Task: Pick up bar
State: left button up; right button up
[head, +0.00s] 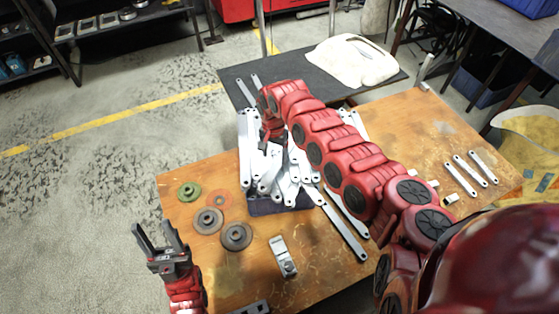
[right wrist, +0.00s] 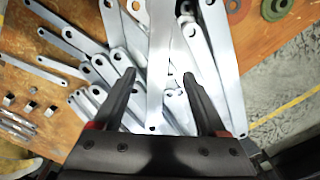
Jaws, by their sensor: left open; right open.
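The heap also fills the right wrist view, where one wide bar (right wrist: 158,60) passes between the fingers of my right gripper (right wrist: 160,82). Those fingers are apart, one on each side of it, with no clear grip on it. In the head view my right gripper (head: 272,132) is over the far part of the heap, partly hidden by my red arm. My left gripper (head: 156,238) is open and empty, left of the table's front-left corner.
Several dark discs (head: 236,236), a green disc (head: 189,191) and a small metal bracket (head: 284,257) lie on the wooden table (head: 340,291). Three short bars (head: 469,169) lie at its right.

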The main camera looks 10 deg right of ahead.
aim_at(274, 169)
jog(key=f, duration=0.3)
jog(key=s+f, duration=0.1)
jog(key=shift+s+a+f, duration=0.1)
jog(key=shift+a+f, duration=0.05)
jog(key=shift+a, duration=0.2)
jog(key=shift+d+f, duration=0.1)
jog(key=shift+f, duration=0.45)
jog(key=shift+r, duration=0.1)
grip_shut()
